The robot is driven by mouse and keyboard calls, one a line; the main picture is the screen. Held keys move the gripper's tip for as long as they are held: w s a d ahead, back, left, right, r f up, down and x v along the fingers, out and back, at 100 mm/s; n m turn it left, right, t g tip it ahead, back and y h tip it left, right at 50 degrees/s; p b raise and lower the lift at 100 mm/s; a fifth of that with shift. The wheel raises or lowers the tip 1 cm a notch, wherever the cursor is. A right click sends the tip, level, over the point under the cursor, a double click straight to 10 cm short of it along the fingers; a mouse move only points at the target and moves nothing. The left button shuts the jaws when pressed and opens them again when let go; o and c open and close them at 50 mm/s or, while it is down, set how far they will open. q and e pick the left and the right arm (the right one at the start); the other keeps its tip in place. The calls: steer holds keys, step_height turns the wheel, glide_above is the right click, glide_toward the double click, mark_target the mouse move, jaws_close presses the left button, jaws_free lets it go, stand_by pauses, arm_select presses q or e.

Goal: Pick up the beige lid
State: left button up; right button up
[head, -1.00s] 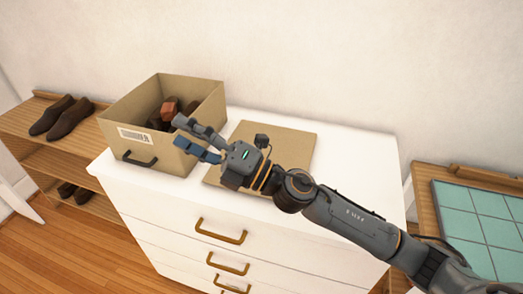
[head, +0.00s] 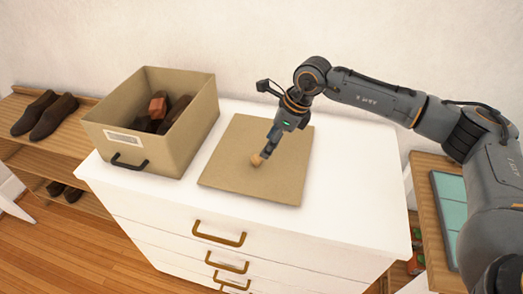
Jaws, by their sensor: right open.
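The beige lid (head: 230,167) lies flat on top of the white dresser (head: 350,195), right of a beige box. A small round wooden knob (head: 256,160) shows near the lid's middle. My right gripper (head: 264,152) points down over the lid with its fingertips at the knob. It is open; the fingers overlap in this view, and I cannot tell whether they touch the knob. My left gripper is not in view.
The open beige box (head: 150,120) holds brown shoes (head: 172,113) and stands on the dresser's left part. A wooden shoe rack (head: 20,110) is at the left. A teal-topped piece (head: 448,200) is at the right. The dresser's right side is clear.

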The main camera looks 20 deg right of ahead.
mark_target(257, 158)
steer(key=x, duration=0.3)
steer(key=shift+w+a+f, duration=0.1)
steer(key=shift+w+f, duration=0.05)
steer(key=shift+w+a+f+p, duration=0.1)
steer(key=shift+a+f+p, duration=0.25)
steer(key=shift+p, duration=0.4)
steer(key=p+x, duration=0.1)
steer(key=x, duration=0.2)
steer(key=shift+w+a+f, duration=0.25)
steer(key=shift+w+f, duration=0.05)
steer(key=shift+f, duration=0.35)
jaws_close()
